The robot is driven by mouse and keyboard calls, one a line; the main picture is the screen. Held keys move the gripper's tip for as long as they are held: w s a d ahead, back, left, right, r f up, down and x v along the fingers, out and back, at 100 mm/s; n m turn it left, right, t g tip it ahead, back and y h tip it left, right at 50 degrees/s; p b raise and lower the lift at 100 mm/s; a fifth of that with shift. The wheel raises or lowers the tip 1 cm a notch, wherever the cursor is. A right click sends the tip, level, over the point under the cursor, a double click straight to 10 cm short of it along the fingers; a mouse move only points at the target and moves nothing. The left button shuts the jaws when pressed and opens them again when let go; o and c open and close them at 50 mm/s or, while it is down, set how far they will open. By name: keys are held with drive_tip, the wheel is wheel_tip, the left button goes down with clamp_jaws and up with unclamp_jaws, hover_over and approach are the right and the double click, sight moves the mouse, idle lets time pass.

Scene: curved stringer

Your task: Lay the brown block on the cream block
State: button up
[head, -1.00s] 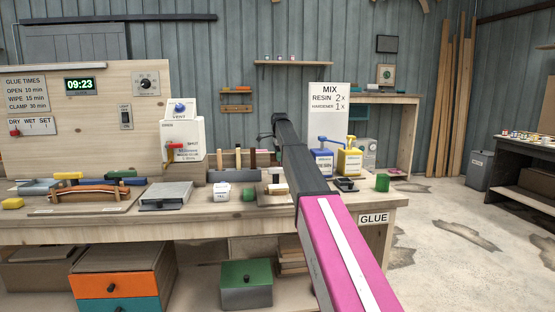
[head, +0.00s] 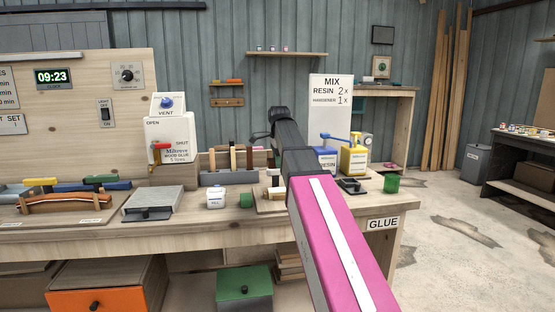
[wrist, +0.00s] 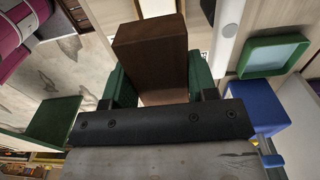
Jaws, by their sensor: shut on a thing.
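The brown block (wrist: 150,55) fills the upper middle of the wrist view. My gripper (wrist: 150,85) is shut on it, with a dark green pad against each side. In the head view my pink and black arm hides the gripper and the held block. A pale block (head: 275,192), probably the cream block, shows partly beside my arm on the board on the bench. Its right part is covered. I cannot tell the gap between the two blocks.
Blue (head: 325,160) and yellow (head: 354,158) pump bottles stand right of my arm, near a green cup (head: 391,183). A tool rack (head: 230,177), a white cup (head: 216,197) and a small green item (head: 246,200) are on the left.

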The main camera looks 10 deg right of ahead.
sight(279, 190)
drive_tip(key=shift+f, duration=4.5)
drive_tip(key=shift+f, duration=0.35)
drive_tip(key=o, duration=1.3)
drive_tip(key=shift+o, duration=0.2)
drive_tip(key=shift+r, duration=0.1)
drive_tip(key=shift+r, duration=3.9)
drive_tip(key=shift+s, duration=0.1)
